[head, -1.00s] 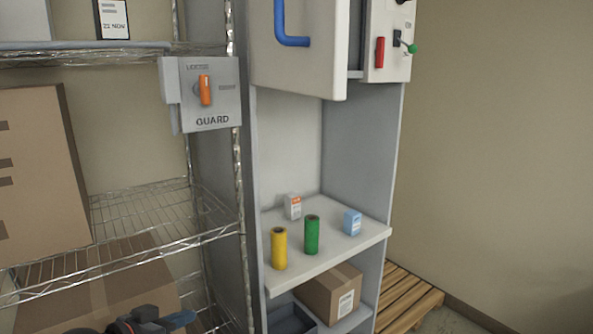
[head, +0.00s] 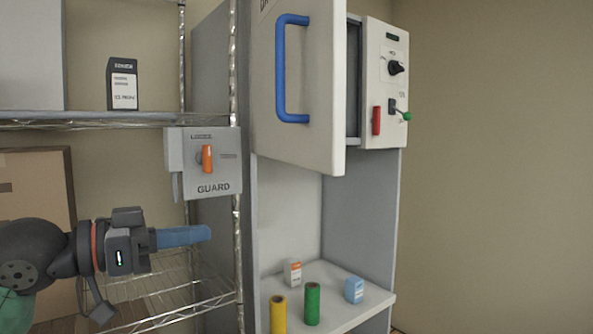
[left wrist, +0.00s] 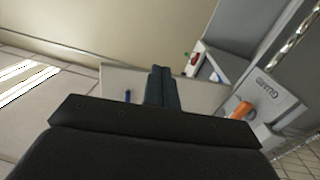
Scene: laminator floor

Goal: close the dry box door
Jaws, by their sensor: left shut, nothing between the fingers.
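The dry box door (head: 322,85) is a white panel with a blue handle (head: 281,70). It stands ajar, swung out from the box, with a dark gap along its right edge beside the control panel (head: 385,80). My left gripper (head: 207,233) has blue fingers, is shut and empty, and points right, below and left of the door, apart from it. In the left wrist view the shut fingers (left wrist: 161,85) stand in front of the pale door (left wrist: 205,95), and the blue handle (left wrist: 127,96) shows left of them. My right gripper is not in view.
A grey guard box (head: 203,162) with an orange knob hangs on the wire rack post, close to my left gripper. Below the door, a shelf (head: 345,312) holds a yellow roll (head: 278,315), a green roll (head: 312,304) and small boxes. The right side is bare wall.

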